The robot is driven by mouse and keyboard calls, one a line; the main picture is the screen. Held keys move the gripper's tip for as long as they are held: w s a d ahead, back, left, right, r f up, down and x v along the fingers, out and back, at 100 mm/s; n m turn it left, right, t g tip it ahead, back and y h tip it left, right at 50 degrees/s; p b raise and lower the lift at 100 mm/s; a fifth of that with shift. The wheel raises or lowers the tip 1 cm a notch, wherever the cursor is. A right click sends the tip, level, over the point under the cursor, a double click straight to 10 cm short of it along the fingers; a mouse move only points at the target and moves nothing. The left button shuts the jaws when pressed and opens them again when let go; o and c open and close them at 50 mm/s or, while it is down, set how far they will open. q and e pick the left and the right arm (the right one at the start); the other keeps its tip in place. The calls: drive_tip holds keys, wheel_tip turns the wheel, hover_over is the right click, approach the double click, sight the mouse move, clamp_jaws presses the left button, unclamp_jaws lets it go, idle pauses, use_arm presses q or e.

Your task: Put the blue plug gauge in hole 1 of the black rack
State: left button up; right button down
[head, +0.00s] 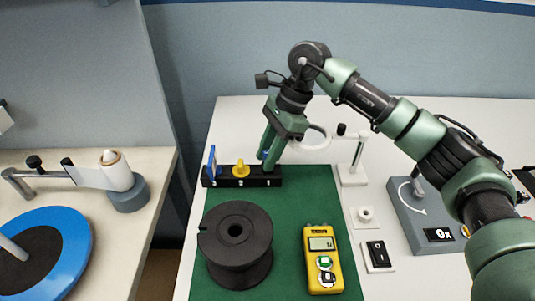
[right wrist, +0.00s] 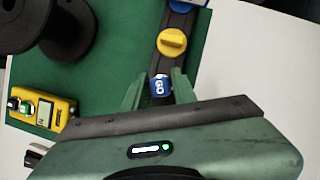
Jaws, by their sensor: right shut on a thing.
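The black rack (head: 226,183) lies at the back left of the green mat, with small white labels on its front. A blue piece stands at its left end (head: 212,162) and a yellow piece (head: 240,169) in its middle. My right gripper (head: 268,160) points down at the rack's right end, shut on the blue plug gauge. In the right wrist view the gauge (right wrist: 160,86) shows a white "GO" between the fingers (right wrist: 158,92), beside the yellow piece (right wrist: 172,42). I cannot tell whether its lower end sits in a hole. My left gripper is out of view.
A black spool (head: 236,245) and a yellow meter (head: 322,262) stand on the green mat (head: 297,205). Right of the mat are a white stand (head: 352,174), a switch (head: 377,255) and a grey device (head: 425,215). A gap separates the left table (head: 125,240).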

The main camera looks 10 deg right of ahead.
idle(0.3)
drive_tip(key=c, duration=1.1)
unclamp_jaws()
drive_tip(key=shift+s, duration=0.1)
drive_tip(key=shift+o, duration=0.2)
